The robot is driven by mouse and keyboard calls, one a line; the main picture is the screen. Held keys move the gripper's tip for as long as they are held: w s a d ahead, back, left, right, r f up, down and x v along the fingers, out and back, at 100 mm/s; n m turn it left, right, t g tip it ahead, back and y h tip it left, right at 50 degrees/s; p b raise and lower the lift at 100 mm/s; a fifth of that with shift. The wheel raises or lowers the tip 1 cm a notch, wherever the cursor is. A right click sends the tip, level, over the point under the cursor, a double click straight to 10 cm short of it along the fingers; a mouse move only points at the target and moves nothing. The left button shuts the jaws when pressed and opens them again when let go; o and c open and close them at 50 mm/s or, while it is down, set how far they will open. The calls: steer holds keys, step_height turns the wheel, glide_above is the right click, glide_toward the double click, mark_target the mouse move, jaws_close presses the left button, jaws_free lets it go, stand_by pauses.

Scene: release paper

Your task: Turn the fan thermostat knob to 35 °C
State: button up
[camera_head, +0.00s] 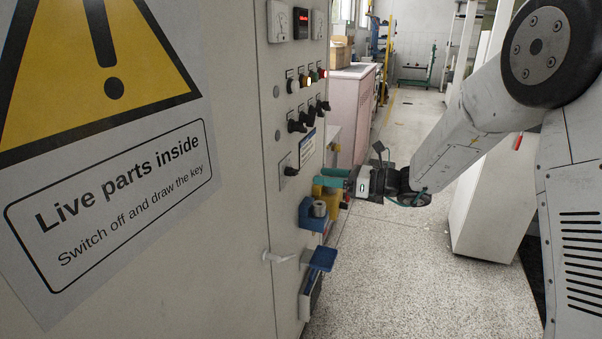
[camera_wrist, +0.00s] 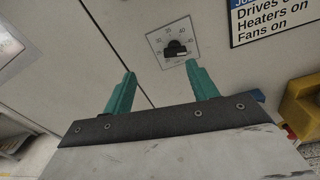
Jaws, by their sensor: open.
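The thermostat knob (camera_wrist: 176,48) is a small black knob on a square white scale plate (camera_wrist: 158,38) in the wrist view. Numbers run in an arc around it; where the knob points is too small to read surely. In the head view the knob (camera_head: 287,171) sits low on the grey cabinet front. My gripper (camera_wrist: 161,68) has two teal fingers, spread apart with nothing between them. Its tips lie just below the scale plate in the wrist view. In the head view my gripper (camera_head: 324,178) is to the right of the knob, pointing at the cabinet, apart from it.
Black switches (camera_head: 296,126) and lamps sit above the knob on the cabinet (camera_head: 235,120). A blue holder with a grey cylinder (camera_head: 319,209) and a blue-topped bracket (camera_head: 320,259) jut out below. A yellow block (camera_wrist: 300,105) is at right in the wrist view. The floor (camera_head: 390,260) right of the cabinet is clear.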

mark_target(298, 171)
steer(key=shift+m+t, duration=0.5)
steer(key=shift+m, duration=0.3)
steer(key=w+a, duration=0.1)
steer(key=a, duration=0.1)
steer(key=w+a, duration=0.2)
steer(key=w+a+f, duration=0.1)
steer(key=a, duration=0.2)
steer(key=shift+w+f, duration=0.1)
steer(key=shift+w, duration=0.2)
steer(key=c, duration=1)
